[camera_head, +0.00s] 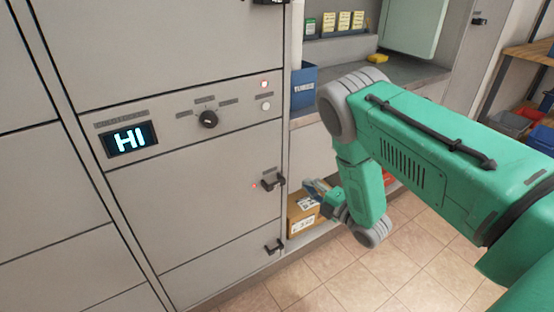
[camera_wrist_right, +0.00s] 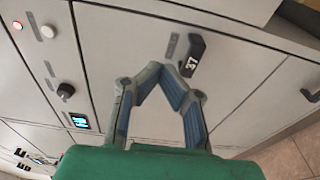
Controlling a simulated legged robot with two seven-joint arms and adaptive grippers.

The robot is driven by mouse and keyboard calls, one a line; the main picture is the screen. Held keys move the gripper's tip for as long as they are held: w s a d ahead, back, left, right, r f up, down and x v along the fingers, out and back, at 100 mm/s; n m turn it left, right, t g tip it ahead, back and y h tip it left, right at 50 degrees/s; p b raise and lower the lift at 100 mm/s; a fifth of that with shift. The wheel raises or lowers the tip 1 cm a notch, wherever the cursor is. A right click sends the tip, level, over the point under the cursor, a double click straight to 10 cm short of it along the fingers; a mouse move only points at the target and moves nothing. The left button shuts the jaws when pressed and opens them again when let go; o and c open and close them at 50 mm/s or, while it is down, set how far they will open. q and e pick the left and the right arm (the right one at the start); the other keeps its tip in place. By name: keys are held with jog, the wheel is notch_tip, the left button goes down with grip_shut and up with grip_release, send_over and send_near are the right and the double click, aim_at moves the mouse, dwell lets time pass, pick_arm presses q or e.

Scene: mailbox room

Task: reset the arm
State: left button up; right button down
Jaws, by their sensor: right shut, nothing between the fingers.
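My right arm (camera_head: 430,130) is green and comes in from the right in the head view, bent down at the elbow. My right gripper (camera_head: 316,188) is small there, beside the cabinet's right edge and in front of a cardboard box. In the wrist view its blue-grey fingers (camera_wrist_right: 163,74) meet at their tips, shut and empty. A black handle marked 37 (camera_wrist_right: 192,56) lies just right of the fingertips in that view; I cannot tell the gap in depth. My left gripper is not in view.
A grey locker cabinet (camera_head: 190,180) fills the left, with a lit "HI" display (camera_head: 130,139), a black knob (camera_head: 208,119) and handles (camera_head: 272,182). A cardboard box (camera_head: 303,222) sits low on a shelf. A blue box (camera_head: 303,88) stands by the counter (camera_head: 420,72). Tiled floor (camera_head: 400,260) is clear.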

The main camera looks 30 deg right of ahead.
jog(key=shift+s+a, duration=0.1)
jog(key=s+a+f+m+g+h+p, duration=0.1)
jog(key=s+a+f+m+g, duration=0.3)
jog(key=s+m, duration=0.2)
jog(key=s+a+f+m+g+h+p, duration=0.1)
jog(key=s+a+f+m+g+h, duration=0.15)
jog(key=s+f+m+g, duration=0.35)
jog(key=s+a+r+m+g, duration=0.1)
jog(key=s+a+m+g, duration=0.2)
jog(key=s, duration=0.7)
jog(key=s+a+r+m+g+p, duration=0.1)
jog(key=s+a+m+g, duration=0.2)
jog(key=s, duration=0.8)
jog(key=shift+a+m+g+y+p, duration=0.25)
jog(key=shift+m+g+y+p, duration=0.1)
jog(key=shift+m+g, duration=0.25)
jog(key=shift+r, duration=0.1)
jog(key=shift+w+a, duration=0.1)
jog(key=shift+a, duration=0.05)
